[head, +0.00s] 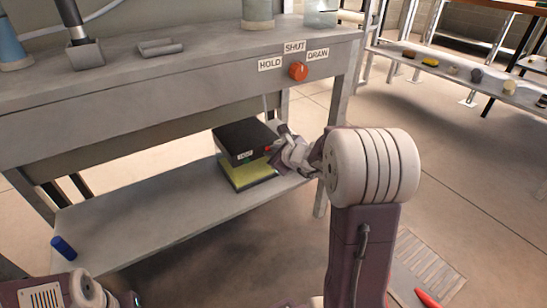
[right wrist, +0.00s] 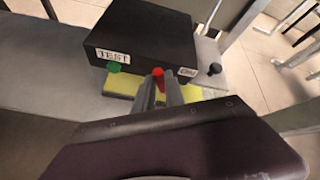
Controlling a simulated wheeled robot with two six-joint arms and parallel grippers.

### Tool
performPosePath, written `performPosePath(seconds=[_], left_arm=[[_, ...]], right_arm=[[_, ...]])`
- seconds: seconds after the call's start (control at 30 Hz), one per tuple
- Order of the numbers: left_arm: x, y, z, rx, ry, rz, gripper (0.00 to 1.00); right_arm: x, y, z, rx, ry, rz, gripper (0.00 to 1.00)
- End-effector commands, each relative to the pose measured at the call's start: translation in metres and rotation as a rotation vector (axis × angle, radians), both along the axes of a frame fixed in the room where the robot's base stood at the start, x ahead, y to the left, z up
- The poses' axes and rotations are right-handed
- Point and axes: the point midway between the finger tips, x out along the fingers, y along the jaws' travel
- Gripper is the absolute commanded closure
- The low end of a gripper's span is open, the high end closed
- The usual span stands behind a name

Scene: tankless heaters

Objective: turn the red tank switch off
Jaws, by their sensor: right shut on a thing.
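A black box (head: 243,138) sits on the lower shelf of the bench, on a yellow block. In the right wrist view the box (right wrist: 145,35) shows its front, with a TEST label and a green button (right wrist: 114,67) at left.
A bench leg (head: 320,195) stands close to my right gripper.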

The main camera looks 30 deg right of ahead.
Motion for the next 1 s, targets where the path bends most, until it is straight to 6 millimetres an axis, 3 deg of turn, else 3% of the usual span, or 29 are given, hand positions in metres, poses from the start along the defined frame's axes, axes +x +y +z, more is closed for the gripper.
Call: performPosePath(seconds=[0.43, 0.47, 0.5, 0.53, 0.83, 1.0], left_arm=[[0.000, 0.000, -0.002, 0.000, 0.000, 0.000, 0.64], [0.000, 0.000, -0.002, 0.000, 0.000, 0.000, 0.64], [0.000, 0.000, -0.002, 0.000, 0.000, 0.000, 0.64], [0.000, 0.000, -0.002, 0.000, 0.000, 0.000, 0.64], [0.000, 0.000, -0.001, 0.000, 0.000, 0.000, 0.64], [0.000, 0.000, 0.017, 0.000, 0.000, 0.000, 0.64]], right_arm=[[-0.001, 0.000, -0.001, -0.008, 0.003, -0.001, 1.00], [-0.001, 0.000, -0.001, -0.008, 0.003, -0.001, 0.80], [-0.001, 0.000, -0.001, -0.008, 0.003, -0.001, 0.69], [0.000, 0.000, -0.001, -0.008, 0.003, -0.001, 0.64], [-0.001, 0.000, 0.001, -0.008, 0.001, -0.001, 0.64], [-0.024, -0.001, 0.020, -0.009, 0.000, -0.003, 0.64]])
